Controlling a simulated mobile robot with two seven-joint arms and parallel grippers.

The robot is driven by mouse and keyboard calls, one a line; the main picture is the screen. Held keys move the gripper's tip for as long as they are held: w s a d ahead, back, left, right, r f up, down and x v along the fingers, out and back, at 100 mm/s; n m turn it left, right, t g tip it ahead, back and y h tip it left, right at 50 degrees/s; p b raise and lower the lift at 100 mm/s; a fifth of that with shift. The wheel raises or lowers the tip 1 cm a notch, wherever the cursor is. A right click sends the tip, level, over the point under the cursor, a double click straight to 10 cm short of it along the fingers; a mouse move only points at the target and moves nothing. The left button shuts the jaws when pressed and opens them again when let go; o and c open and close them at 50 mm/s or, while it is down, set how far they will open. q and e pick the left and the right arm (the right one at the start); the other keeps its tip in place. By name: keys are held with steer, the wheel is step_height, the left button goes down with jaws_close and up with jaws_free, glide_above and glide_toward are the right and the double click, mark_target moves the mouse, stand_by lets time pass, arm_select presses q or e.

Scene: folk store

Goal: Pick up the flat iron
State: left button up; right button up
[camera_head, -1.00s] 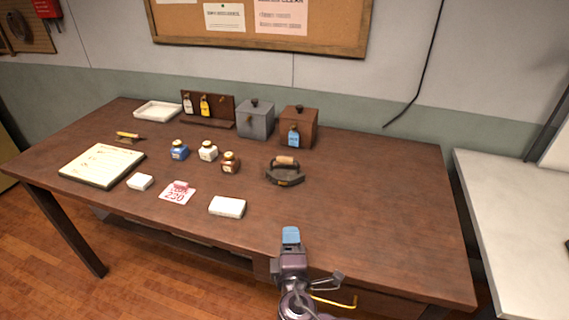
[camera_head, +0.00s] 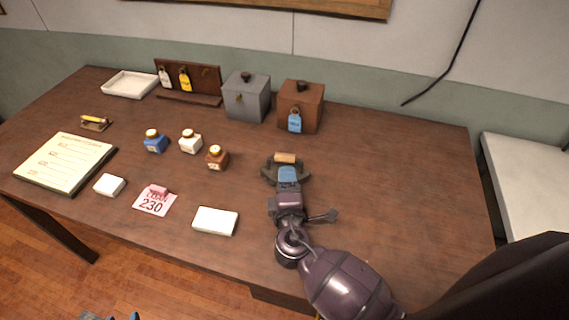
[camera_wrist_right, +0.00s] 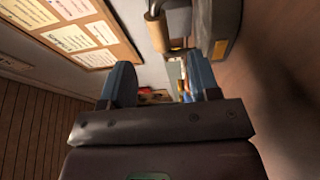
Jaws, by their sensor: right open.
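The flat iron (camera_head: 270,172) is dark metal with a light wooden handle and stands on the brown table. My right gripper (camera_head: 289,174) is just in front of it and hides part of its body. In the right wrist view the gripper's blue fingers (camera_wrist_right: 160,80) are apart with nothing between them. There the iron (camera_wrist_right: 222,30) is at the top, beyond the fingertips, with its wooden handle (camera_wrist_right: 157,32) upper centre. Blue tips of my left gripper (camera_head: 110,316) barely show at the bottom edge of the head view.
A grey box (camera_head: 246,98) and a brown box (camera_head: 300,108) with a blue tag stand behind the iron. A brown bottle (camera_head: 217,158) and a white block (camera_head: 215,221) are to its left. The table (camera_head: 400,180) is clear to its right.

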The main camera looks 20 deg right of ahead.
mark_target(285, 159)
steer(key=x, duration=1)
jaws_close()
stand_by(0.4)
stand_by(1.0)
steer(key=shift+r, duration=0.15)
